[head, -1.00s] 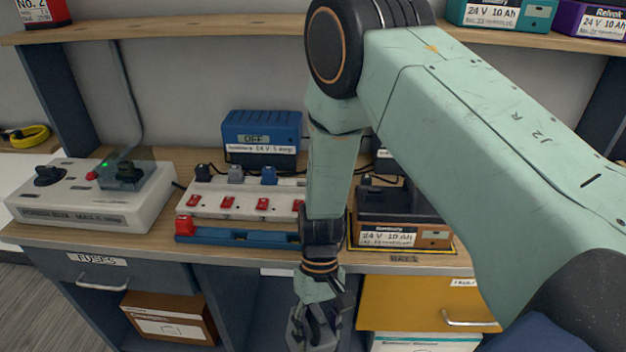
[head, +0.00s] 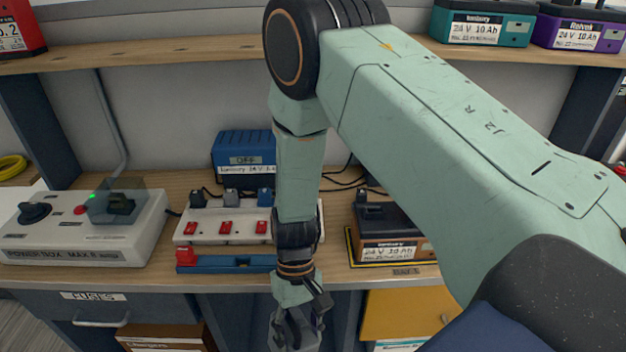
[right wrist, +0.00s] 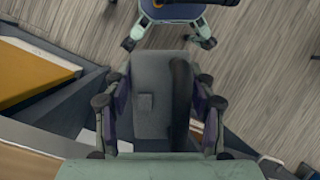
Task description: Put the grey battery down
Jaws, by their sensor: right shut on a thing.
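My right gripper (head: 297,322) hangs in front of the bench's front edge, pointing down. It is shut on the grey battery (head: 292,340), which is cut off by the bottom of the head view. In the right wrist view the grey battery (right wrist: 150,98) sits between the two fingers of my right gripper (right wrist: 160,110), with a dark handle along one side. Wooden floor shows beyond it. My left gripper is not in view.
The bench holds a power box (head: 85,230), a white power strip (head: 205,225), a blue charger (head: 245,155) and a brown battery (head: 390,247) in a yellow-outlined bay. Batteries stand on the shelf (head: 180,52).

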